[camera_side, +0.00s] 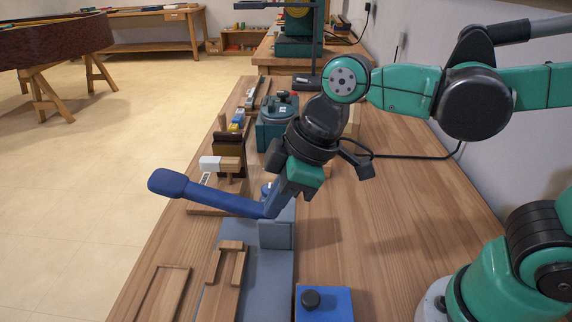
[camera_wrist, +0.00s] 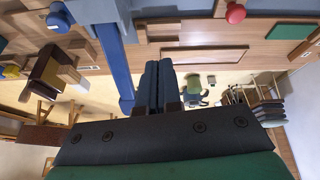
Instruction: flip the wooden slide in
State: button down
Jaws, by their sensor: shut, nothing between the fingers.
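The wooden slide (camera_side: 222,282) appears to be the long wooden piece with raised blocks, lying along the grey base (camera_side: 282,270) at bottom centre. In the wrist view, a similar wooden piece (camera_wrist: 180,31) shows along the top. A blue lever (camera_side: 215,192) with a thick handle end reaches out to the left from the grey block. My gripper (camera_side: 274,205) points down at the lever's inner end, above the base; I cannot tell whether it touches. Its fingers (camera_wrist: 160,84) are together and empty in the wrist view, just right of the blue lever (camera_wrist: 114,62).
A shallow wooden frame (camera_side: 163,292) lies at the bench's left edge. A blue box with a black knob (camera_side: 311,299) stands at the front right. A white-ended wooden block (camera_side: 220,163) and a teal device (camera_side: 277,122) stand farther back. Bare bench lies to the right.

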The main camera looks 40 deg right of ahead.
jog(key=s+a+n+g, duration=0.2)
jog(key=s+a+n, duration=0.1)
jog(key=a+n, duration=0.2)
jog(key=s+a+n+g, duration=0.3)
jog(key=a+n, duration=0.3)
jog(key=a, duration=0.1)
jog(key=shift+s+a+f+y, duration=0.15)
jog(key=shift+s+a+y, duration=0.1)
jog(key=shift+a+y, duration=0.1)
jog(key=x, duration=1)
jog(key=shift+w+f, duration=0.1)
jog(key=d, duration=0.1)
jog(key=w+d, duration=0.1)
jog(key=d, duration=0.1)
jog(key=shift+d+f, duration=0.15)
jog(key=shift+f, duration=0.05)
jog(key=shift+w+d, duration=0.1)
jog(key=shift+d, duration=0.2)
